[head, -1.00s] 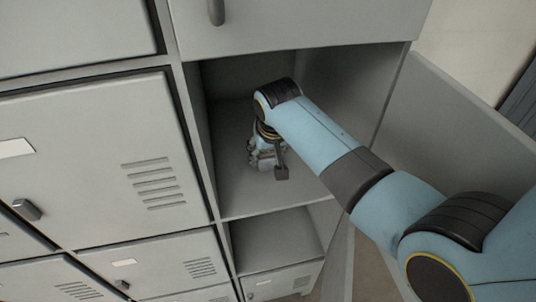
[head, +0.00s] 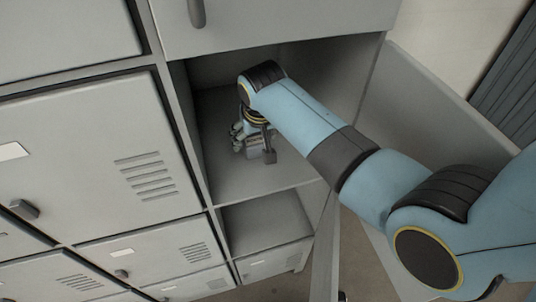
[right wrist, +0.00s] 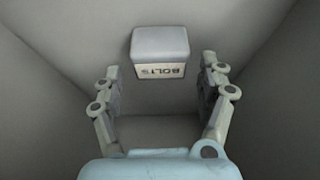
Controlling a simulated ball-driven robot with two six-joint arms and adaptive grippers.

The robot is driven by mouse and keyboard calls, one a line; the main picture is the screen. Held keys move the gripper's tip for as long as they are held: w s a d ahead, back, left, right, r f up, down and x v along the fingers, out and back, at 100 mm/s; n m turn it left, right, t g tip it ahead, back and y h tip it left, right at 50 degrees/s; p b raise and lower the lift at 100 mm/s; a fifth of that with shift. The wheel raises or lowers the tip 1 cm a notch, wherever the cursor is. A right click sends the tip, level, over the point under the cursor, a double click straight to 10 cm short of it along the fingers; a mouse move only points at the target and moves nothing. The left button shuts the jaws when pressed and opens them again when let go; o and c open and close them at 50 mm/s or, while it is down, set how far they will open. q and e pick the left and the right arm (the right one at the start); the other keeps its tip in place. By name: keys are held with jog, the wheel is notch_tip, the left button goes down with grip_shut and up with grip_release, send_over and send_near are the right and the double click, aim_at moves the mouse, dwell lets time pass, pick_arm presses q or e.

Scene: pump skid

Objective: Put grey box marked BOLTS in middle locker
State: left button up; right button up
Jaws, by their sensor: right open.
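The grey box marked BOLTS (right wrist: 160,52) shows in the right wrist view, on the floor of a locker compartment, its label upside down in that view. In the head view only a small part of the box (head: 254,154) shows beneath my right gripper. My right gripper (right wrist: 161,88) is open, with its two fingers to either side of the near end of the box and a gap to each. In the head view my right gripper (head: 248,140) is inside the open middle locker (head: 228,182). My left gripper is not in view.
The open locker door (head: 430,105) stands out at the right. An upper door (head: 270,22) is shut above the opening. Another open compartment (head: 262,225) lies below. Shut lockers with vents (head: 80,160) fill the left side.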

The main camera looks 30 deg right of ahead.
aim_at(254, 137)
jog(key=p+v, duration=0.3)
jog(key=shift+w+r, duration=0.1)
jog(key=shift+r, duration=0.2)
jog(key=s+p, duration=0.2)
jog(key=s+a+p, duration=0.1)
jog(key=s+p, duration=0.1)
jog(key=s, duration=0.1)
jog(key=shift+a+r+p, duration=0.15)
jog(key=shift+p, duration=0.15)
jog(key=s+a, duration=0.1)
jog(key=s, duration=0.5)
jog(key=shift+s+a+f, duration=0.35)
jog(key=shift+s+f, duration=0.05)
